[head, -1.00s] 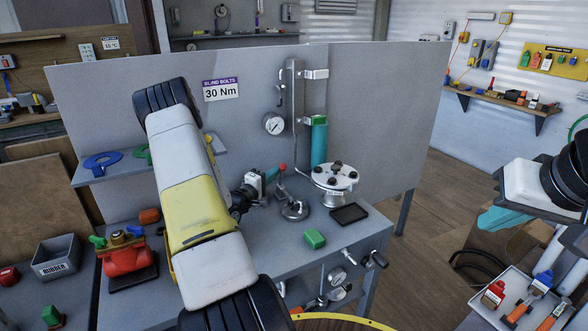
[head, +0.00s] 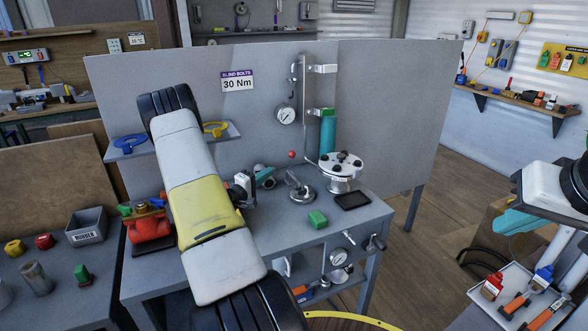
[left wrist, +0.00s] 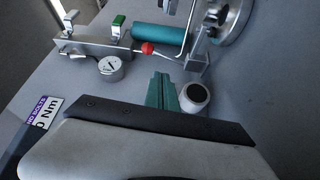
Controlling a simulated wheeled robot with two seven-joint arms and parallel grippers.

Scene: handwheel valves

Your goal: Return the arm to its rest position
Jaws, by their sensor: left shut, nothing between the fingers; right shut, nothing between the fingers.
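My left arm crosses the middle of the head view, with its white and yellow link in front of the bench. My left gripper (head: 266,177) shows only in part past the wrist, above the bench top. In the left wrist view its teal fingers (left wrist: 161,91) are together, with nothing between them. A red-ball lever (left wrist: 147,48) and a pressure gauge (left wrist: 111,68) lie beyond the fingers, apart from them. My right gripper (head: 515,222) is a teal shape at the right edge, partly seen and apart from the bench. The white handwheel (head: 341,160) stands on the bench, clear of both grippers.
The grey panel (head: 400,120) rises behind the bench. A green block (head: 317,218) and a black tray (head: 352,200) lie on the bench. A red valve (head: 148,226) stands left of my arm. A tool tray (head: 500,290) is at lower right. Open floor (head: 425,240) lies between.

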